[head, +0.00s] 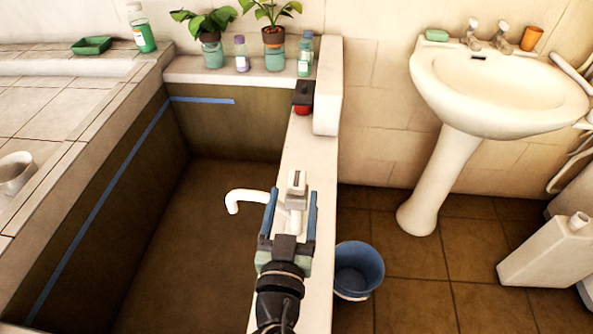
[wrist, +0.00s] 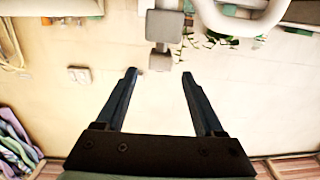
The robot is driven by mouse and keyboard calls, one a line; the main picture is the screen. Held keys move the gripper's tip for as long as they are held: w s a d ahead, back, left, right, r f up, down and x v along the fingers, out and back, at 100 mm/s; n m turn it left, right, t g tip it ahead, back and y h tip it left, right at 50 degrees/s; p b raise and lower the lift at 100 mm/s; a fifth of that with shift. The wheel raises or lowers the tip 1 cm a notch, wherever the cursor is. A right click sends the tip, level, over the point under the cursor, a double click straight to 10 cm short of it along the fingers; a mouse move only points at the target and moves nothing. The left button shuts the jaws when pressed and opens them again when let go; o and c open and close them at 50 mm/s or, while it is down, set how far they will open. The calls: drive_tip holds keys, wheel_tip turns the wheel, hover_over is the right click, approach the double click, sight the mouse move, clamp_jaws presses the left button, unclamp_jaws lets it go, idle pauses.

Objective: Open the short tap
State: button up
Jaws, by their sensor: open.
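A tap with a white curved spout (head: 245,198) stands on the pale ledge of the tub, its spout hanging over the tub to the left. Its pale grey blocky handle (head: 297,183) is upright in the head view, and the grey handle also shows in the wrist view (wrist: 164,27), just beyond my fingertips. My gripper (head: 291,201) is open, its two blue-grey fingers on either side of the lower part of the tap in the head view. In the wrist view my gripper (wrist: 160,74) shows an empty gap. I cannot tell whether the fingers touch the tap.
A blue bucket (head: 358,268) stands on the floor right of the ledge. A black and red object (head: 303,98) sits farther along the ledge. A white washbasin (head: 500,95) with two small taps stands right. Potted plants and bottles line the back shelf.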

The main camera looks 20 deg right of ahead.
sight(295, 188)
drive_tip(key=p+x, duration=0.1)
drive_tip(key=x, duration=0.4)
drive_tip(key=shift+w+d, duration=0.15)
drive_tip(key=shift+w, duration=0.2)
clamp_jaws()
